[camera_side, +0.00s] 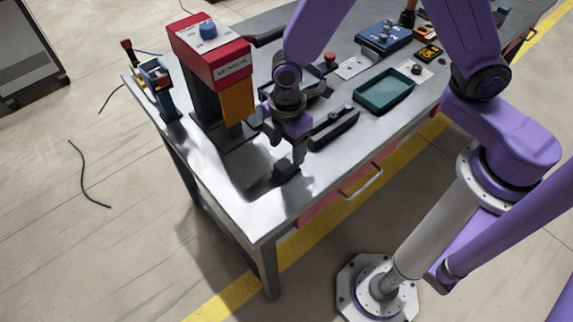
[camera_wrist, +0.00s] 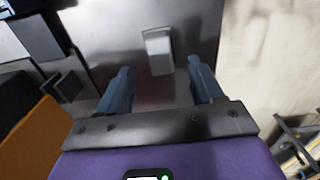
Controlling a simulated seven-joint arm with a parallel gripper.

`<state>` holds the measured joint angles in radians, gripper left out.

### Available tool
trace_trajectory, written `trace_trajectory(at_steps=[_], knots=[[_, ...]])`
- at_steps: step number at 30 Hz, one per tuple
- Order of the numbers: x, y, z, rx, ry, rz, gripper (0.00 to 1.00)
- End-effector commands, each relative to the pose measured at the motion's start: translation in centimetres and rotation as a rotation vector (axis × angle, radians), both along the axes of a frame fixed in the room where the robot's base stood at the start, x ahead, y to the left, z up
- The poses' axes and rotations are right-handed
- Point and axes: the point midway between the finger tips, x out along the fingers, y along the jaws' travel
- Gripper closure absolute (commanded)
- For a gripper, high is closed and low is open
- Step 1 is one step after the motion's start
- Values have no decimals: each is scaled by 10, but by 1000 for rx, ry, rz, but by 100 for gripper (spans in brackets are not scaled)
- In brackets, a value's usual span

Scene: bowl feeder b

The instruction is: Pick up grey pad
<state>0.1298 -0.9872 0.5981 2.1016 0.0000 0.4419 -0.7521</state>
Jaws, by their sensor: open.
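The grey pad (camera_wrist: 158,54) is a small light-grey block on the metal tabletop, upper middle of the wrist view. My gripper (camera_wrist: 159,72) is open, with one dark blue finger to the left and one to the right of the pad's near end. There are visible gaps on both sides, and no contact shows. In the side view my gripper (camera_side: 286,168) points down low over the near left part of the table. I cannot make out the pad there; the fingers seem to hide it.
A red-topped press (camera_side: 212,60) with an orange panel stands left of my gripper; the orange panel also shows in the wrist view (camera_wrist: 38,140). A black bar-shaped fixture (camera_side: 334,130) lies just right. A green tray (camera_side: 384,92) is farther right. The near table corner is clear.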

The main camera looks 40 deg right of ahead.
Motion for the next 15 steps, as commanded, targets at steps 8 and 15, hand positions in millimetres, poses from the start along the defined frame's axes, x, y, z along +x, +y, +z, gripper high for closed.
trace_trajectory(at_steps=[8, 15], knots=[[0, 0, -31, -2, 2, 0, 34], [0, 1, -50, -1, 1, 0, 34]])
